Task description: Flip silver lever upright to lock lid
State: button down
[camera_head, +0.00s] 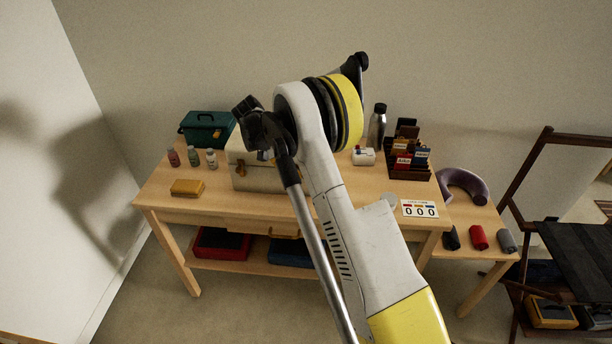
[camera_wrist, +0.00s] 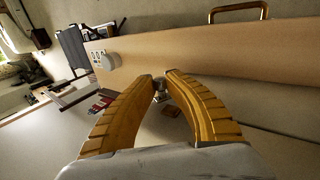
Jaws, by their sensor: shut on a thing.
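The cream case (camera_head: 258,178) stands on the wooden table in the head view, with its lid down as far as I can see. My arm covers its right part. My gripper (camera_wrist: 160,84) shows in the wrist view as two curved, ribbed yellow fingers. Their tips close on a small silver piece, the silver lever (camera_wrist: 161,96), which shows between them. The fingers hide much of it, and its exact tilt is hard to tell. In the head view I cannot make out the lever behind my arm.
A green toolbox (camera_head: 207,129), several small bottles (camera_head: 193,156) and a yellow box (camera_head: 187,188) stand left of the case. A white box (camera_head: 363,156), a bottle (camera_head: 377,128), a dark card rack (camera_head: 407,164) and a number sign (camera_head: 420,209) are to the right.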

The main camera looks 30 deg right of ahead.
jog(key=shift+w+a+g+h+b, duration=0.2)
jog(key=shift+a+g+h, duration=0.1)
jog(key=shift+h, duration=0.2)
jog(key=shift+w+a+g+h+b, duration=0.15)
jog(key=shift+g+h, duration=0.15)
jog(key=shift+h, duration=0.2)
jog(key=c, duration=1.4)
grip_release()
jog(key=shift+a, duration=0.1)
jog(key=shift+o, duration=0.2)
jog(key=shift+r, duration=0.15)
notch_tip(320, 180, up, 10)
